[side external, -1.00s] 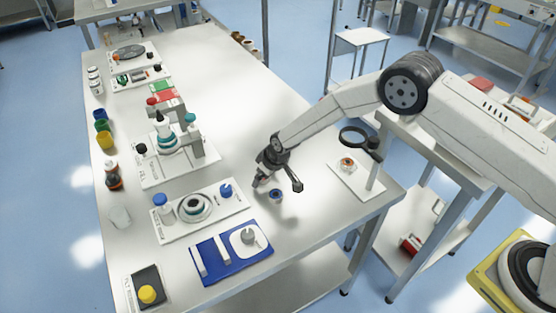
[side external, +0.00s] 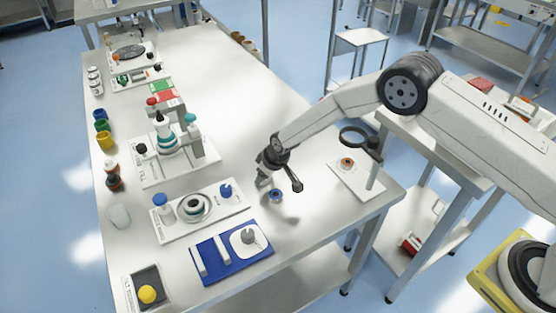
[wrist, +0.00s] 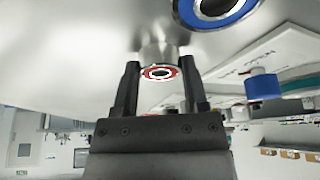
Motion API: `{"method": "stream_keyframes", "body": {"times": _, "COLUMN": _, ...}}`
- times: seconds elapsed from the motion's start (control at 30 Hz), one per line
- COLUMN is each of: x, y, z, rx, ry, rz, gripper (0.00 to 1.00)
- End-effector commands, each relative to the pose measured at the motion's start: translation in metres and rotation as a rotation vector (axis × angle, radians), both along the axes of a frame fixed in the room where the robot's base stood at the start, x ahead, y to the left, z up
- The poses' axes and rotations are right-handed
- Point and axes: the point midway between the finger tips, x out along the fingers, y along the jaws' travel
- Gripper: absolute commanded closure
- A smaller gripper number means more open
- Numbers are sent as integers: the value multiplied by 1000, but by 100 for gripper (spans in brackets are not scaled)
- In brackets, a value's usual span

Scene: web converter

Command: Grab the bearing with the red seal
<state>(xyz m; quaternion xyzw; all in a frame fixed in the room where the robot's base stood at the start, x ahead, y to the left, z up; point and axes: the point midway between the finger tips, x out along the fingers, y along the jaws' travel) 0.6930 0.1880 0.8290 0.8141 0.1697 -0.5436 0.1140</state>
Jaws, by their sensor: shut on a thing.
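In the wrist view, the bearing with the red seal (wrist: 149,73) sits between the two dark fingers of my gripper (wrist: 163,75), its red-ringed face toward the camera. The gripper is shut on it. In the side view, my gripper (side external: 263,182) is low at the near right part of the table, and the held bearing cannot be made out there. A bearing with a blue seal (side external: 276,195) is on the table close beside the gripper. It also shows at the top of the wrist view (wrist: 215,12), apart from the fingers.
A white fixture plate (side external: 234,212) with blue-capped posts and a ring lies to the left. A blue tray (side external: 211,270) lies in front. A magnifier stand (side external: 373,172) with an orange-ringed part on its base is to the right. The table behind the gripper is clear.

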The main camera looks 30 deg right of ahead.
Motion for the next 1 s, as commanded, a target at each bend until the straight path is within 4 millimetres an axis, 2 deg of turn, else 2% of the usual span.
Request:
{"method": "stream_keyframes", "body": {"times": 0.27, "x": 1, "y": 0, "z": 6, "rx": 1, "ry": -2, "rz": 0, "gripper": 100}}
{"method": "stream_keyframes", "body": {"times": 0.57, "x": 1, "y": 0, "z": 35, "rx": 2, "ry": -3, "rz": 1, "gripper": 100}}
{"method": "stream_keyframes", "body": {"times": 0.77, "x": -16, "y": -4, "z": 52, "rx": 1, "ry": -1, "rz": 0, "gripper": 100}}
{"method": "stream_keyframes", "body": {"times": 1.0, "x": -39, "y": -10, "z": 81, "rx": 1, "ry": -2, "rz": 1, "gripper": 100}}
